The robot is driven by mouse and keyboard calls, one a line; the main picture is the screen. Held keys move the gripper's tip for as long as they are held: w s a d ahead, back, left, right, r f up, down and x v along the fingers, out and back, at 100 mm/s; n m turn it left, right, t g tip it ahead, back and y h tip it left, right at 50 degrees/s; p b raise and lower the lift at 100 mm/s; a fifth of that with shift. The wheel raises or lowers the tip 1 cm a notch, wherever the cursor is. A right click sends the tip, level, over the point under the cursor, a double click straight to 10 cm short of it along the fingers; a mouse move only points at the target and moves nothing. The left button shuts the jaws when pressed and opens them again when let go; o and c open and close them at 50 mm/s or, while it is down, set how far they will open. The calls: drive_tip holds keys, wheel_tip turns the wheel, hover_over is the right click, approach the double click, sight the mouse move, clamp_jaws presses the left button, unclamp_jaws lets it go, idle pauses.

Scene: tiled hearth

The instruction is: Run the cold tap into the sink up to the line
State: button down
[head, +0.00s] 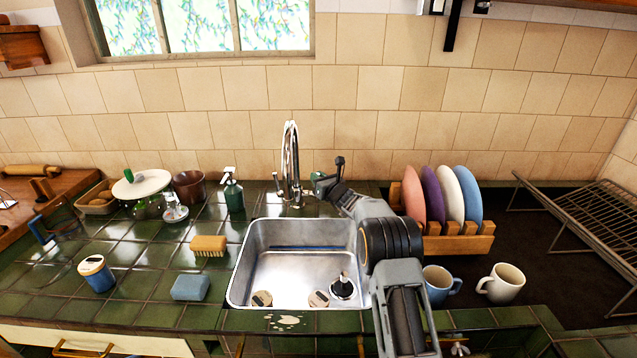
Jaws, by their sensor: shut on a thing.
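The chrome tap (291,165) stands behind the sink, its tall curved spout over the basin. My gripper (324,181) is at the tap's right side, shut on a small green-topped tap handle (318,175) that it partly hides. The steel sink (258,262) is in the middle of the counter, and my arm covers its right edge. A dark blue line (305,248) runs across its back wall. I can make out no stream of water from the spout. A black plug-like thing (343,289) stands on the sink floor at the right.
Two small round things (262,298) (319,299) lie at the sink's front. A soap bottle (233,192), brush (208,245) and blue sponge (190,287) stand left. A plate rack (458,243) and two mugs (440,285) (502,283) are right of my arm.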

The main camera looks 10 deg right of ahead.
drive_tip(key=s+n+t+y+b, duration=0.1)
drive_tip(key=b, duration=0.6)
drive_tip(key=s+f+n+t+y+b, duration=0.1)
drive_tip(key=n+y+b, duration=0.1)
drive_tip(key=b, duration=0.5)
drive_tip(key=s+n+t+y+b, duration=0.1)
drive_tip(key=n+b, duration=0.1)
drive_tip(key=b, duration=0.5)
drive_tip(key=shift+s+a+f+t+b, duration=0.3)
drive_tip(key=shift+s+a+t+b, duration=0.05)
drive_tip(key=shift+t, duration=0.05)
drive_tip(key=shift+r+n, duration=0.15)
drive_tip(key=shift+n, duration=0.25)
drive_tip(key=c, duration=1.2)
unclamp_jaws()
drive_tip(key=shift+o, duration=0.2)
drive_tip(key=s+r+p, duration=0.3)
drive_tip(key=s+r, duration=1)
drive_tip(key=s, duration=0.1)
